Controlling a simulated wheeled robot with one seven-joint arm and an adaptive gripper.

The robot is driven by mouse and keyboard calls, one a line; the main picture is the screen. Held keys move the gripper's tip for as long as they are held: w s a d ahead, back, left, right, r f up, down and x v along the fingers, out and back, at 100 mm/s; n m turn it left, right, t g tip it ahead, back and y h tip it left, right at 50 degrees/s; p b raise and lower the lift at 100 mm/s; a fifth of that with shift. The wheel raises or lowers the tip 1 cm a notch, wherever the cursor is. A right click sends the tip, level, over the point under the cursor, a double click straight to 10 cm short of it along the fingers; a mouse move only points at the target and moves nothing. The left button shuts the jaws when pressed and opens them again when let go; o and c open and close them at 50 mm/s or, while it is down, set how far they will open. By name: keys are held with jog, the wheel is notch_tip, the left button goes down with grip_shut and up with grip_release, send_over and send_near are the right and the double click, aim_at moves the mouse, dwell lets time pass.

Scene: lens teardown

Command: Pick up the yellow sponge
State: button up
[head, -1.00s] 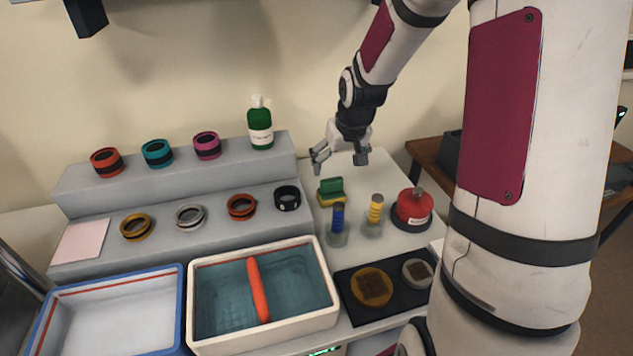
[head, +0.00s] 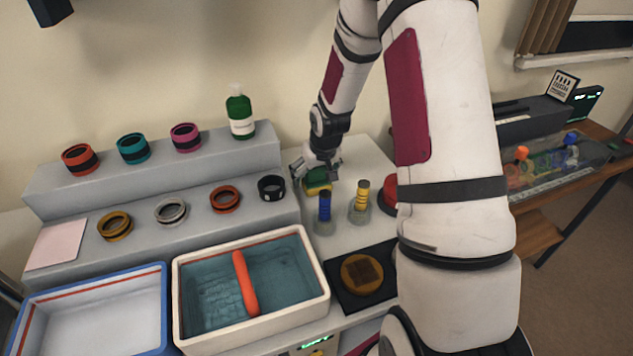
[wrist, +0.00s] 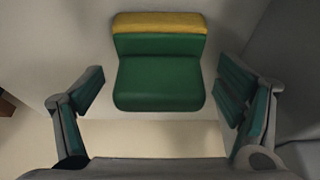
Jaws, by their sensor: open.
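The sponge, green on top with a yellow layer, lies on the grey counter. In the wrist view its green part (wrist: 158,82) and yellow edge (wrist: 158,22) show between and ahead of the fingers. In the head view the sponge (head: 318,180) is partly hidden by my gripper. My gripper (head: 318,173) is right over the sponge, pointing down. In the wrist view my gripper (wrist: 162,98) is open, with one finger to each side of the sponge and a gap on both sides.
A blue-topped vial (head: 324,212) and a yellow one (head: 360,200) stand just in front of the sponge. The stepped grey shelf (head: 150,180) with several rings and a green bottle (head: 240,115) is at left. A white basin (head: 320,285) is in front.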

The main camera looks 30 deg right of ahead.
jog(key=shift+w+f, duration=0.2)
jog(key=shift+f, duration=0.3)
jog(key=c, duration=1.2)
jog(key=shift+r, duration=0.15)
jog(key=shift+c, duration=0.2)
notch_tip(320, 180, up, 10)
jog(key=shift+p, duration=0.3)
